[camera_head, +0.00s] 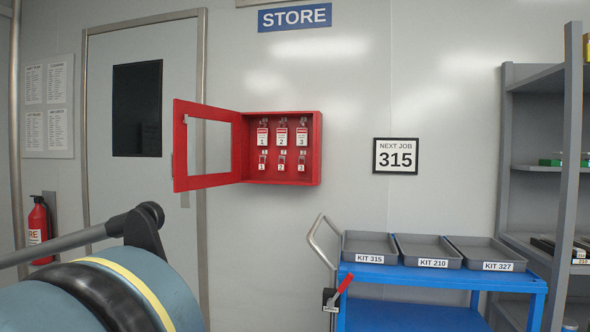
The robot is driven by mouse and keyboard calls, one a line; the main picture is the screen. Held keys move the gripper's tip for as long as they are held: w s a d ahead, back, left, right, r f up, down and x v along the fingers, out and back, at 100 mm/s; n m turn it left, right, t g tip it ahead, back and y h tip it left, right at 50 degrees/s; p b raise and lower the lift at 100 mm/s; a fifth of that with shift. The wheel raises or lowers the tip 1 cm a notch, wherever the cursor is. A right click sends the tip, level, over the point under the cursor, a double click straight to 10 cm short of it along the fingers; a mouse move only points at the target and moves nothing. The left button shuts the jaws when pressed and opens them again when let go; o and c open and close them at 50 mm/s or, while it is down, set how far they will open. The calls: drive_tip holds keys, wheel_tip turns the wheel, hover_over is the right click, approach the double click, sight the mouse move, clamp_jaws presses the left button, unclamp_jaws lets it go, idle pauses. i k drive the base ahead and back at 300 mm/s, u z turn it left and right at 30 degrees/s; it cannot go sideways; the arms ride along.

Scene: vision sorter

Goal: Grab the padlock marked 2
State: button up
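A red wall cabinet (318,150) stands open, its windowed door (182,150) swung out to the left. Inside hang two rows of small red items with white labels, each row numbered 1, 2, 3 from left to right. The upper item marked 2 (282,138) hangs in the middle of the upper row, with a clear-looking top. A smaller item marked 2 (282,166) hangs below it. They are too small to tell for sure which is the padlock. My gripper is not in view.
A blue trolley (420,318) with grey trays labelled KIT 315 (370,246), KIT 210 and KIT 327 stands at the lower right, beside a grey shelf rack (573,120). A sign (395,156) reads NEXT JOB 315. A fire extinguisher (38,228) is at left. Large rounded parts block the lower left.

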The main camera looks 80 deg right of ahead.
sight(281, 167)
drive_tip(key=k, duration=0.45)
drive_tip(key=z, duration=1.9)
drive_tip(key=i, duration=0.7)
drive_tip(key=z, duration=0.1)
